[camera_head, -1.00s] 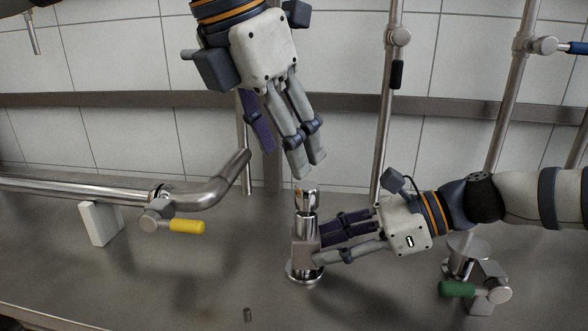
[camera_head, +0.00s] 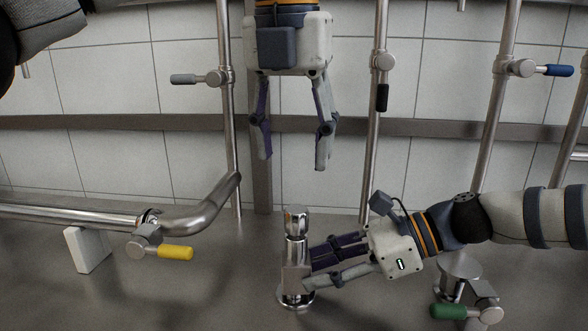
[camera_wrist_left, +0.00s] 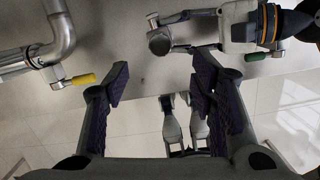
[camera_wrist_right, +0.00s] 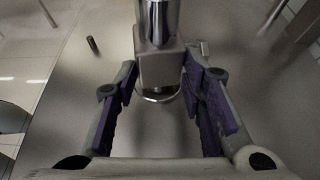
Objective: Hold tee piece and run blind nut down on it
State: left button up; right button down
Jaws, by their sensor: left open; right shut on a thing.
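The steel tee piece (camera_head: 294,276) stands upright on the bench, with a round flange at its foot. The shiny blind nut (camera_head: 296,220) sits upright on its top end; how far down it is threaded I cannot tell. My right gripper (camera_head: 308,268) is shut on the tee piece's side; the right wrist view shows the square tee body (camera_wrist_right: 159,68) between its pads. My left gripper (camera_head: 293,163) is open and empty, pointing down above the nut with a clear gap. The left wrist view shows the nut (camera_wrist_left: 159,42) beyond the open fingers.
A bent pipe (camera_head: 200,208) with a yellow-handled valve (camera_head: 172,252) lies to the left. A green-handled valve (camera_head: 462,312) stands to the right, near my right arm. Upright pipes (camera_head: 375,130) stand along the tiled wall. A small dark cylinder (camera_wrist_right: 92,43) lies on the bench.

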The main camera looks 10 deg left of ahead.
aim_at(296, 209)
pick_arm(q)
jog(key=f, duration=0.3)
jog(key=w+f, duration=0.1)
jog(key=f, duration=0.6)
jog(key=shift+w+d+f, duration=0.1)
jog(key=shift+w+f, duration=0.1)
jog(key=shift+w, duration=0.05)
grip_shut()
jog(key=m, duration=0.3)
jog(key=shift+m+h, duration=0.3)
jog(key=shift+m+g, duration=0.3)
jog(key=shift+m, duration=0.9)
